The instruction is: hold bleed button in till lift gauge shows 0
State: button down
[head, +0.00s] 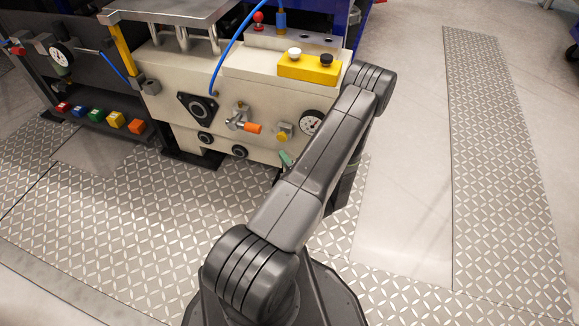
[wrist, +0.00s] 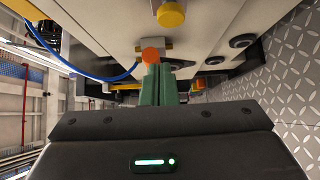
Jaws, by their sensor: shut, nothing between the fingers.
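A round yellow button (head: 282,137) sits on a small fitting on the front of the cream drive unit, and I take it for the bleed button. It also shows at the top of the wrist view (wrist: 171,15). A white-faced, dark-rimmed gauge (head: 311,122) is just right of it; its reading is too small to tell. My gripper (head: 286,157) has green fingers, below the button and apart from it in the head view. In the wrist view my gripper (wrist: 158,68) is shut and empty, its tips pointing toward the unit's front. My arm hides part of the unit's right side.
An orange-handled valve (head: 252,127) is left of the button and also shows close to the fingertips in the wrist view (wrist: 151,55). A yellow box (head: 308,68) with white and black knobs is above. A blue hose (head: 226,60) arcs over the front. Patterned floor plates (head: 100,200) are clear.

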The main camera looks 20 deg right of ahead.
aim_at(282, 137)
jog(key=w+d+b, duration=0.1)
jog(key=w, duration=0.6)
jog(key=shift+w+d+b, duration=0.2)
jog(key=shift+d+b, duration=0.05)
jog(key=shift+b, duration=0.1)
